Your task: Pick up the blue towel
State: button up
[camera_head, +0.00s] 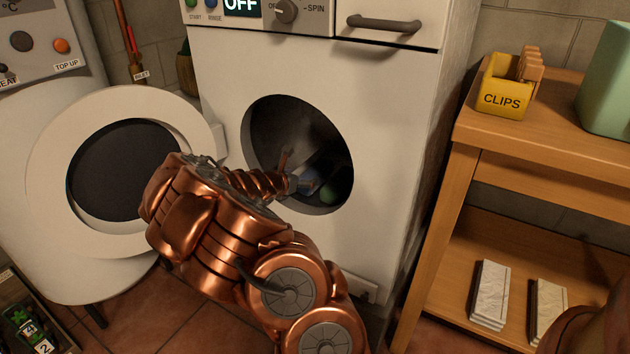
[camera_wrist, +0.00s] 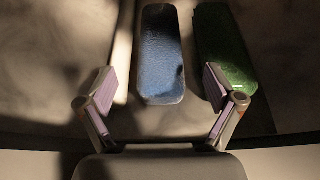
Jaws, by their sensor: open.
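The blue towel (camera_wrist: 162,60) is a rolled or folded strip inside the washing machine drum. In the wrist view it lies ahead of my gripper (camera_wrist: 160,85), between the lines of the two fingers. The fingers are spread apart with nothing held. A green towel (camera_wrist: 226,50) lies just right of the blue one, close to the right finger. In the head view my gripper (camera_head: 292,181) is at the round drum opening, and the blue towel (camera_head: 308,183) shows small and partly hidden beside it. How deep the towel sits is hard to tell.
The washing machine (camera_head: 390,150) has its round door (camera_head: 55,175) swung open to the left. The drum rim surrounds my gripper closely.

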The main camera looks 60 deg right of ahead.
aim_at(311, 174)
jog(key=b+x, duration=0.1)
jog(key=x, duration=0.4)
jog(key=shift+s+d+f+b, duration=0.1)
jog(key=shift+f+b, duration=0.15)
jog(key=shift+b, duration=0.1)
jog(key=shift+d, duration=0.4)
jog(key=shift+c, duration=0.4)
jog(key=c, duration=1.2)
